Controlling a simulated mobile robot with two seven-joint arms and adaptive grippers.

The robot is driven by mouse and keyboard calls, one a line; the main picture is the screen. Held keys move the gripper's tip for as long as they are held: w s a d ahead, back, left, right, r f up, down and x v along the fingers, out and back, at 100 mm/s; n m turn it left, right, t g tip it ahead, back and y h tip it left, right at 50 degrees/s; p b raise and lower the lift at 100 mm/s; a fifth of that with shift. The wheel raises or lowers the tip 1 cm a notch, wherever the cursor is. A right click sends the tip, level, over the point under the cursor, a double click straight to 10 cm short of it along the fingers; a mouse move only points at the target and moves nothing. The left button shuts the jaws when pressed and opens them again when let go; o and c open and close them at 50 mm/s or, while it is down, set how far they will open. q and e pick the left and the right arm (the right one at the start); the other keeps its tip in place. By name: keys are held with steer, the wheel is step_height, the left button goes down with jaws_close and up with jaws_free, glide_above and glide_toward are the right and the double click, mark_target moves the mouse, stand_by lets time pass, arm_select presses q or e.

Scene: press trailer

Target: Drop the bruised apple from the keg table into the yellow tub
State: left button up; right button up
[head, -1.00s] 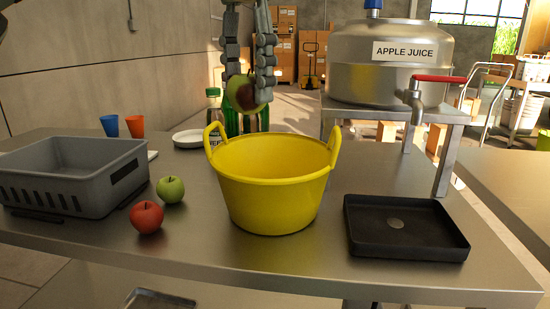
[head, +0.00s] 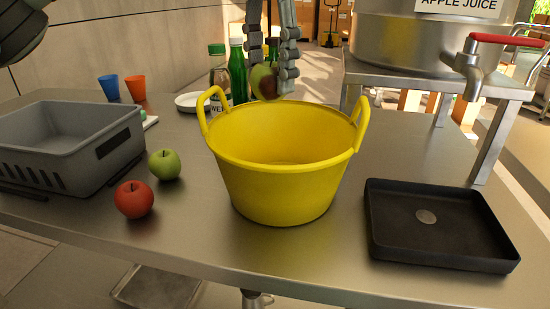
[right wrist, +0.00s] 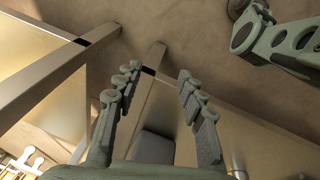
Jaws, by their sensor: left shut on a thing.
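The bruised apple (head: 262,80), green with a dark brown-red patch, is held between the fingers of my left gripper (head: 271,86) in the head view. The gripper comes down from the top of the picture and is shut on it. The apple appears at the back rim of the yellow tub (head: 285,192), a little above it; the exact depth is hard to tell. The tub stands upright on the metal table with two raised handles, and its visible inside is empty. My right gripper (right wrist: 158,76) is open and empty in the right wrist view.
A red apple (head: 134,199) and a green apple (head: 165,164) sit left of the tub, beside a grey crate (head: 118,160). Bottles (head: 238,68) and a white plate (head: 192,102) stand behind. A black tray (head: 440,245) lies right, before the steel keg (head: 415,45).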

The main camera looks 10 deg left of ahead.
arm_select(q)
steer(key=shift+f, duration=0.2)
steer(key=o, duration=1.2)
steer(key=shift+o, duration=0.2)
step_height(320, 180, up, 12)
steer(key=shift+f, duration=0.1)
step_height(320, 180, down, 12)
steer(key=shift+f, duration=0.1)
step_height(320, 180, up, 4)
steer(key=shift+f, duration=0.2)
steer(key=shift+r, duration=0.7)
